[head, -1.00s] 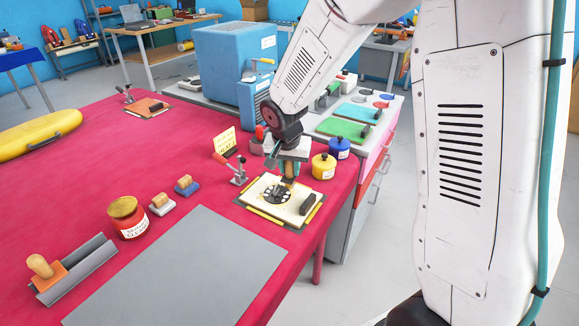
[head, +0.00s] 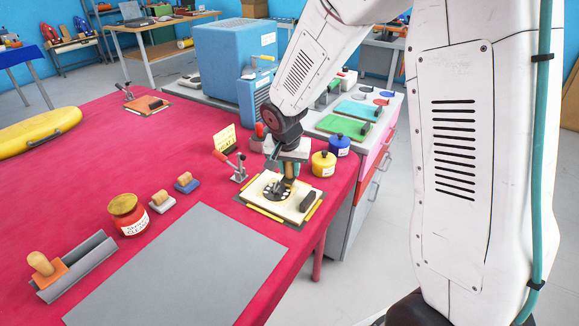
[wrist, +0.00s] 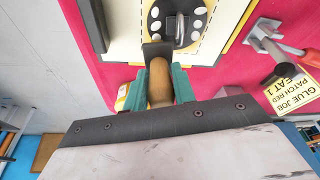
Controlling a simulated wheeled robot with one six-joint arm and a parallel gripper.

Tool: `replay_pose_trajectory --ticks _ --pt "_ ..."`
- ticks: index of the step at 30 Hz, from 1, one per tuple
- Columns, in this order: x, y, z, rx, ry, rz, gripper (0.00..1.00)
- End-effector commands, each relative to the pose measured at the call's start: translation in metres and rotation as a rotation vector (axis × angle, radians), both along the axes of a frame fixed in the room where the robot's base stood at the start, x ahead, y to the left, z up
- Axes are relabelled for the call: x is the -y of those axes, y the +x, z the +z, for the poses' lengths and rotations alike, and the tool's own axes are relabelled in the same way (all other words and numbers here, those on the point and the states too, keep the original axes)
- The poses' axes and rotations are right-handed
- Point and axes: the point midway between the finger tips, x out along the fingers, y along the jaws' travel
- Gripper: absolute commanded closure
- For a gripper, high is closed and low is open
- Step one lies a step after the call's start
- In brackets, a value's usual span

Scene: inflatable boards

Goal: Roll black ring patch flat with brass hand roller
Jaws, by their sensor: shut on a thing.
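The black ring patch (head: 270,192) has white dots and lies on a cream board panel (head: 260,207). It also shows at the top of the wrist view (wrist: 199,11). My gripper (head: 289,171) is shut on the wooden handle (wrist: 160,85) of the hand roller, its teal fingers on either side of it. The handle also shows in the head view (head: 291,169). A dark metal part extends from the handle toward the patch. A dark, narrow piece crosses the patch's middle; I cannot tell whether the roller touches it.
A black block (head: 307,201) lies on the panel's right side. A toggle clamp (head: 237,170) and yellow sign (head: 225,141) stand behind left. Yellow (head: 323,165) and blue (head: 340,146) pots stand right. A grey mat (head: 180,265) lies clear in front.

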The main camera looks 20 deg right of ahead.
Motion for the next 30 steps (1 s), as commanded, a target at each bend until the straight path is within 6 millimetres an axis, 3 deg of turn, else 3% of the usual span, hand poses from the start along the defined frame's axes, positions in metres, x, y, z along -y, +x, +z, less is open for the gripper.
replay_pose_trajectory --ticks 30 --pt "-0.026 -0.025 -0.002 -0.002 0.000 0.001 0.92"
